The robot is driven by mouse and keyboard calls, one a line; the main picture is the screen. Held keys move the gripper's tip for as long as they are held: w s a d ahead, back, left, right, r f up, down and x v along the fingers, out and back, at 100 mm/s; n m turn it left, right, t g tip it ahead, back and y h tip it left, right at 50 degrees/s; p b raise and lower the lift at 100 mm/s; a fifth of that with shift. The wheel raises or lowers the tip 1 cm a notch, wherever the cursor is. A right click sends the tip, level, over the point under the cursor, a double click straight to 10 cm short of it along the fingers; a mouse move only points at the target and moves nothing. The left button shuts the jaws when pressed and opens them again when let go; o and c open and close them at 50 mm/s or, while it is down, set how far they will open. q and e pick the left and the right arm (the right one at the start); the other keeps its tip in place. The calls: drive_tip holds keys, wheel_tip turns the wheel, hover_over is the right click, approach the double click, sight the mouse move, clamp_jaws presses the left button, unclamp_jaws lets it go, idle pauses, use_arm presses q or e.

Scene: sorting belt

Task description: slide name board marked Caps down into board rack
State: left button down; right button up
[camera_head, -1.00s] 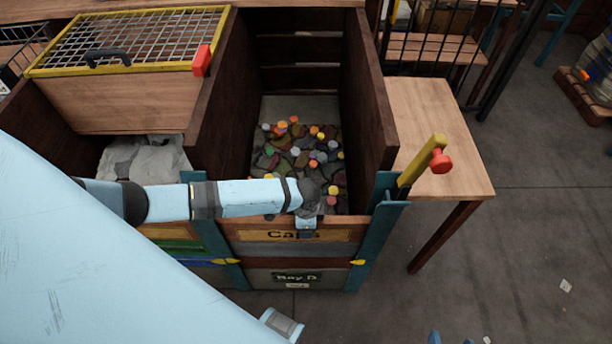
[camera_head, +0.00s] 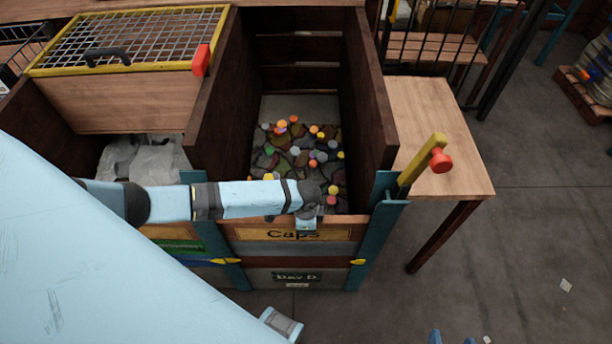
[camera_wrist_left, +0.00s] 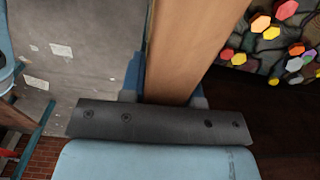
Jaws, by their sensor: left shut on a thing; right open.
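The wooden name board marked Caps (camera_head: 268,232) spans the front of the bin between two teal posts of the board rack (camera_head: 383,205). It looks roughly level. Whether its lower edge is seated is hard to tell. My left gripper (camera_head: 307,224) is shut on the board's top edge, right of its middle. In the left wrist view, the board (camera_wrist_left: 192,45) runs between the blue fingers of this gripper (camera_wrist_left: 165,88). My right gripper (camera_head: 454,340) is open at the bottom edge, with only its blue fingertips showing, apart from the board.
Behind the board is a dark wooden bin (camera_head: 372,110) with coloured caps (camera_head: 295,150) inside. A Bay D plate (camera_head: 297,277) is below.

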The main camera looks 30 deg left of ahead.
use_arm(q)
wheel_tip(320, 180, up, 34)
drive_tip(key=p, duration=1.7)
use_arm(e)
wheel_tip(320, 180, up, 15)
drive_tip(key=d, duration=0.1)
drive_tip(key=shift+s+r, duration=0.2)
drive_tip(key=shift+d+f, duration=0.15)
drive_tip(key=shift+s, duration=0.1)
